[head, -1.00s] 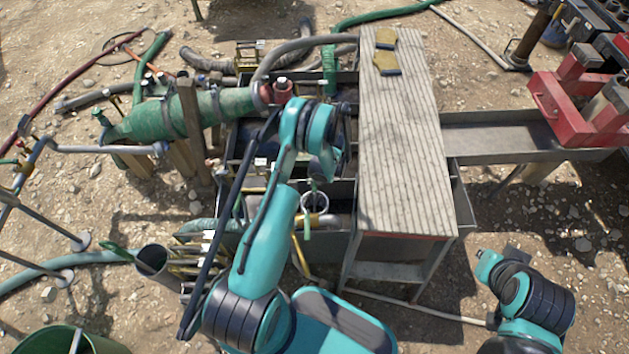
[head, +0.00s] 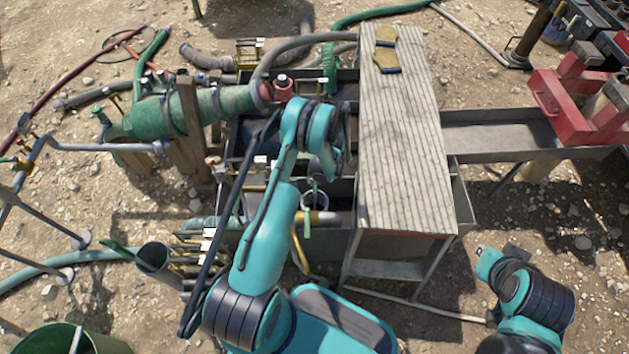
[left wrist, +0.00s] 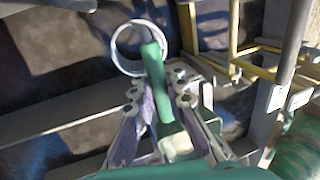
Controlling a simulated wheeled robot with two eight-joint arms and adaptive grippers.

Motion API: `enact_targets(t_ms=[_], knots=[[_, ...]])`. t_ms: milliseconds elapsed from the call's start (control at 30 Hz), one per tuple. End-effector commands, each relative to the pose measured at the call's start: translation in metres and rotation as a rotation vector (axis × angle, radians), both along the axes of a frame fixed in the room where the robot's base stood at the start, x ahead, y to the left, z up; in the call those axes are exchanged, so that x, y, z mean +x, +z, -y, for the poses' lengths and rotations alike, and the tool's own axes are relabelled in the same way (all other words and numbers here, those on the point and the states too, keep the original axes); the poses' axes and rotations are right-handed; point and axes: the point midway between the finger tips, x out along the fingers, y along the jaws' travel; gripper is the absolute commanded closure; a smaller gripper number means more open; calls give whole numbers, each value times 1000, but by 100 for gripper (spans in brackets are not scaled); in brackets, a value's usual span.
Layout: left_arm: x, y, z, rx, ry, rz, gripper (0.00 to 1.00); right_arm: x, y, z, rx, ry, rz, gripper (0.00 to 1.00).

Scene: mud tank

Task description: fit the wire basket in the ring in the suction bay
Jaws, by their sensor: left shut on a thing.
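The wire basket shows as a pale round rim (left wrist: 117,59) with a green handle (left wrist: 154,72) in the left wrist view. My left gripper (left wrist: 157,92) is shut on that handle. In the head view the rim (head: 313,192) and hanging green handle (head: 307,226) sit over the front tank compartment, beside the plank top. My left gripper (head: 311,183) is partly hidden by its own arm there. The basket's mesh is too small to make out. I cannot pick out the fixed ring in the bay. My right gripper is not in view; only the right arm shows.
The ribbed plank top (head: 405,140) with yellow gloves (head: 386,52) lies right of the basket. A yellowish pipe (head: 328,218) crosses the compartment near the basket. Tank walls and a yellow frame (left wrist: 245,62) stand close to the gripper. A green pump body (head: 190,112) lies at left.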

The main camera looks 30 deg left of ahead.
Motion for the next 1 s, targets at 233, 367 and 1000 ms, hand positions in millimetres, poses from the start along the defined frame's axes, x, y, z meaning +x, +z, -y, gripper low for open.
enact_targets(t_ms=[233,367,1000], knots=[[0,-4,0,0,0,0,100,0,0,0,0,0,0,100],[0,-5,0,0,0,0,100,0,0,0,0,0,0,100],[0,-9,0,0,0,0,63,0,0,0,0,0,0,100]])
